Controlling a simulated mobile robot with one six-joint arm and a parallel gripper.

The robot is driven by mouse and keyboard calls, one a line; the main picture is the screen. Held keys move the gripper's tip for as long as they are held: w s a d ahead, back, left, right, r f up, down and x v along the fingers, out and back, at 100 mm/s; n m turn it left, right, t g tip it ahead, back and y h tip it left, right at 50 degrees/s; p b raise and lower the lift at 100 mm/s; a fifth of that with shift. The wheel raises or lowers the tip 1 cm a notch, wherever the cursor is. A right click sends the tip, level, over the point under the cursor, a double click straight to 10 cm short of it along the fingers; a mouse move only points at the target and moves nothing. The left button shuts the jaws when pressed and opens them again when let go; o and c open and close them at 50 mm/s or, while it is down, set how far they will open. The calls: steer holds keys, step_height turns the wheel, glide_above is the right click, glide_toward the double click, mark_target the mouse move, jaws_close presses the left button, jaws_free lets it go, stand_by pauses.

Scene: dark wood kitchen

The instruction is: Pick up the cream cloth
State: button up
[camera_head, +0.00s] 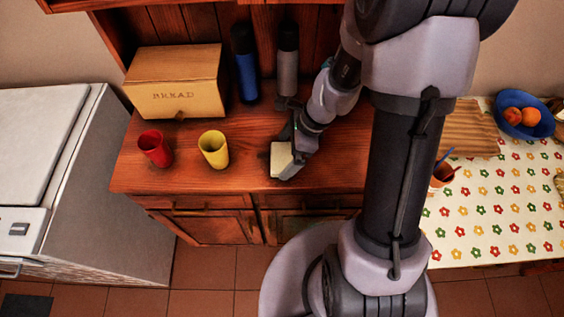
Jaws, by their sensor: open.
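The cream cloth (281,158) is a small pale folded block on the wooden counter, near its front edge and right of the yellow cup. My gripper (289,146) is over it, pointing down, with a finger at its right side. The gripper is open. The arm hides the right part of the cloth, and I cannot tell whether the fingers touch it.
A yellow cup (213,149) and a red cup (155,148) stand left on the counter (240,176). Behind are a bread box (176,82), a blue bottle (245,65) and a grey bottle (287,60). A flowered table (490,215) with a blue bowl (523,118) is at right.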

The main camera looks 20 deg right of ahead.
steer(key=shift+x, duration=0.8)
steer(key=shift+r, duration=0.2)
steer(key=shift+c, duration=0.2)
steer(key=c, duration=1.1)
